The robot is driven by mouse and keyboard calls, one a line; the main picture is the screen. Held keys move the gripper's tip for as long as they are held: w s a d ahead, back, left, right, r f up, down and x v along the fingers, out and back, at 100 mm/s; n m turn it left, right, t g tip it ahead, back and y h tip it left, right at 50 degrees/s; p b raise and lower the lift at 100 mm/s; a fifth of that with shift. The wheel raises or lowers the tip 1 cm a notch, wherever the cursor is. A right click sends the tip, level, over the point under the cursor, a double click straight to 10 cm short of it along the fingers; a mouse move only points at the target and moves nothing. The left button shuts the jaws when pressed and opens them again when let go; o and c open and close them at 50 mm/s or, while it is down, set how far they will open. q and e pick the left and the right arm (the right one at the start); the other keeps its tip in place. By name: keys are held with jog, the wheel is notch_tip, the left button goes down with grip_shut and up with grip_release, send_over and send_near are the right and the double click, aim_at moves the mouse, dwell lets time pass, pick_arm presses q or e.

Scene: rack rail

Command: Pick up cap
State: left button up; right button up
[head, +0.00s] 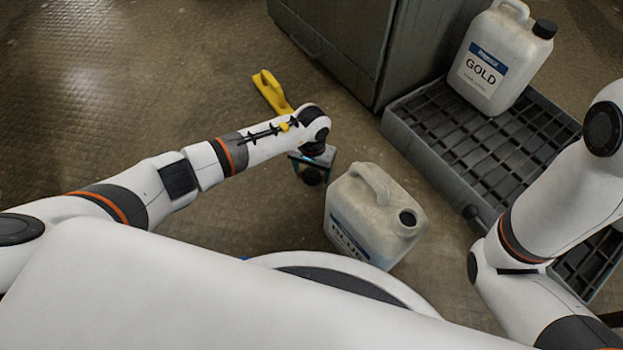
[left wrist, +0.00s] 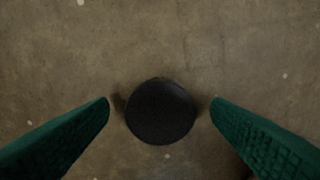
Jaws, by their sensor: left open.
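The black round cap (left wrist: 161,111) lies on the floor between the fingertips of my open left gripper (left wrist: 160,110) in the left wrist view. A gap shows on each side of the cap, so neither green finger appears to touch it. In the head view the cap (head: 312,176) shows just below my left gripper (head: 303,168), beside a white jug (head: 375,215) whose dark mouth is uncapped. My right gripper is outside both views; only my right arm shows at the right edge.
A white jug labelled GOLD (head: 490,62) with a black cap stands on a dark grated pallet (head: 430,150) at the right. A grey cabinet (head: 335,40) stands behind. A yellow object (head: 270,92) lies on the floor beyond my left arm. The floor at the left is clear.

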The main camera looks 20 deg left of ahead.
pick_arm(q)
jog(key=c, duration=1)
